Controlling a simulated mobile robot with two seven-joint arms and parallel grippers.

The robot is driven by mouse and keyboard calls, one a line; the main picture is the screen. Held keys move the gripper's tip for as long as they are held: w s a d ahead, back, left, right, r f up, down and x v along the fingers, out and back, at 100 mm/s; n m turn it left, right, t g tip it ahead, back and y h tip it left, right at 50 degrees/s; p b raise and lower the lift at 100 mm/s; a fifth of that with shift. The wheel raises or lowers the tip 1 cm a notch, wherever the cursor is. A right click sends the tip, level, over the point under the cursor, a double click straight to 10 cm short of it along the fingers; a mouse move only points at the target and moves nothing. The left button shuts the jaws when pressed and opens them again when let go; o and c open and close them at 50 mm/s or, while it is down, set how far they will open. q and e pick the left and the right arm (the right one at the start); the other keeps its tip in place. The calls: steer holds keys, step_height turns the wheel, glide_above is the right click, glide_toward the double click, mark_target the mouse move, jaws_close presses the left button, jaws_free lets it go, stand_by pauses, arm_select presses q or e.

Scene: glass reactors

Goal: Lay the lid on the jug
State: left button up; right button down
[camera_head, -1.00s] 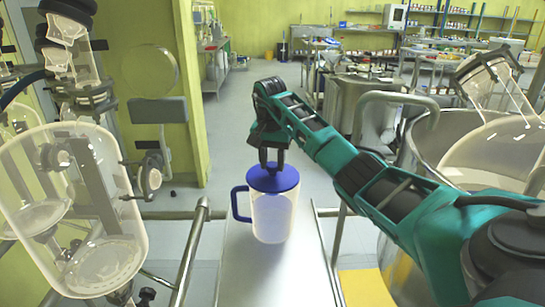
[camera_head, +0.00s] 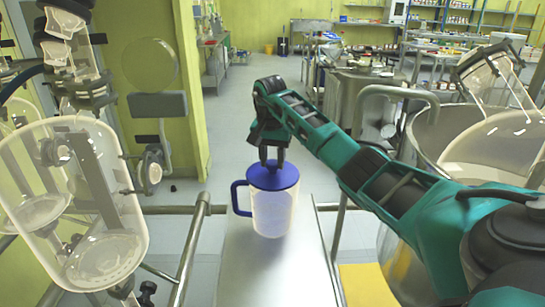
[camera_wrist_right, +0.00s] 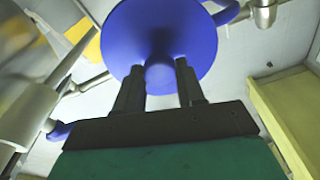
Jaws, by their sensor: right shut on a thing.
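The jug (camera_head: 270,214) is clear with a blue handle at its left, and stands upright on a narrow metal table. The blue lid (camera_head: 285,178) is over the jug's mouth; I cannot tell whether it is fully seated. My right gripper (camera_head: 272,160) comes down from above and is shut on the lid's knob. In the right wrist view the round blue lid (camera_wrist_right: 125,40) lies beyond the fingers, with its knob between the tips of my right gripper (camera_wrist_right: 160,75). My left gripper is not in view.
The narrow metal table (camera_head: 250,275) is bare in front of the jug. A glass reactor (camera_head: 75,205) stands at the left, and a large steel vessel (camera_head: 425,140) at the right. Metal rails (camera_head: 190,250) run beside the table.

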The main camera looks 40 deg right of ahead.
steer(key=c, duration=0.6)
jaws_free()
step_height(320, 180, up, 13)
steer(key=a, duration=0.1)
steer(key=shift+s+a, duration=0.15)
steer(key=shift+s, duration=0.3)
steer(key=shift+s+f, duration=0.1)
steer(key=shift+f, duration=0.1)
